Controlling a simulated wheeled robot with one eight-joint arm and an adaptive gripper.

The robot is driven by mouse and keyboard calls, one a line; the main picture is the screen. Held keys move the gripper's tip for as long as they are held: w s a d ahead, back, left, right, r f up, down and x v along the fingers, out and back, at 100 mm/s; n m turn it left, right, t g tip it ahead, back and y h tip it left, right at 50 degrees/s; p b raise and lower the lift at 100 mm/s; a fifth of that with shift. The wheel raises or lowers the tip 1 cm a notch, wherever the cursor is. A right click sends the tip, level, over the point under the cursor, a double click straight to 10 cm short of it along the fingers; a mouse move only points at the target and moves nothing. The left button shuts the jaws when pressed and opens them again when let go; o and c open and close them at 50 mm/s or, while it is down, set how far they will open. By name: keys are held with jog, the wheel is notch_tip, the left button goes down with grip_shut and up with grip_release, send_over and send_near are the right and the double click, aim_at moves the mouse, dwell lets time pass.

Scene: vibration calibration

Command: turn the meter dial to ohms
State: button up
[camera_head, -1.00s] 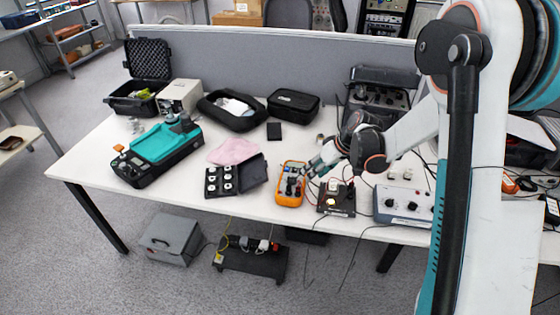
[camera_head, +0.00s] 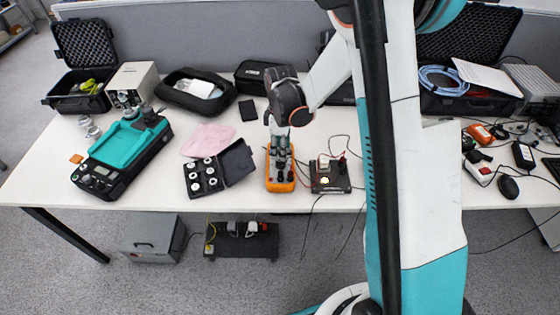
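The orange meter (camera_head: 280,187) lies on the white table near its front edge. Dark parts show on its face, but I cannot make out the dial or its setting. My gripper (camera_head: 280,149) points down over the far part of the meter and covers some of its face. I cannot tell whether the fingers touch the dial, or whether they are open or shut.
A black box with wires (camera_head: 330,178) stands close to the right of the meter. An open case of white discs (camera_head: 205,176) and a pink cloth (camera_head: 207,139) lie to the left. A teal and black device (camera_head: 130,146) stands further left.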

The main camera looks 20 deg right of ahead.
aim_at(280, 163)
notch_tip(280, 163, down, 6)
jog(key=shift+r+b, duration=0.15)
jog(key=shift+b, duration=0.6)
jog(key=shift+c, duration=0.4)
jog(key=c, duration=0.7)
